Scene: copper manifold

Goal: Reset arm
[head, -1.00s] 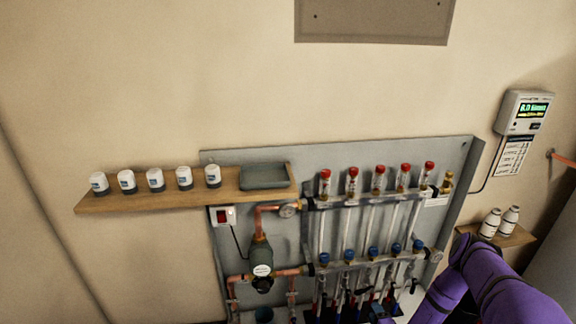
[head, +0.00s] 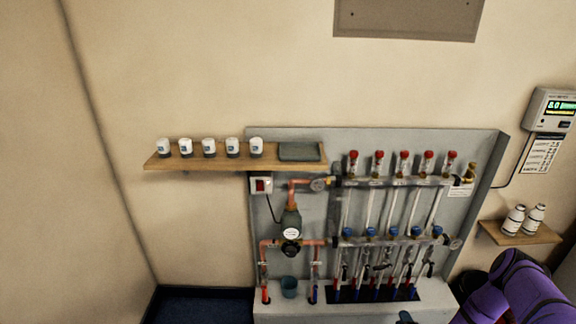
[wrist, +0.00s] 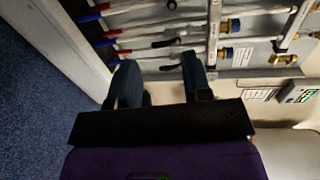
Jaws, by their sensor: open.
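My gripper (wrist: 160,85) shows in the wrist view with its two dark fingers apart and nothing between them. It is in front of the lower part of the copper manifold, whose pipes with red and blue ends (wrist: 130,38) run across the top of that view. In the head view my purple arm is at the lower right, and the gripper is mostly out of the frame or hidden. The manifold (head: 390,238) is on a grey wall panel, with red caps along its upper bar and blue caps along its lower bar.
A wooden shelf (head: 235,160) holds several white actuator-like caps (head: 208,146) and a grey tray (head: 300,152). A small shelf (head: 500,233) at right holds two white bottles (head: 514,219).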

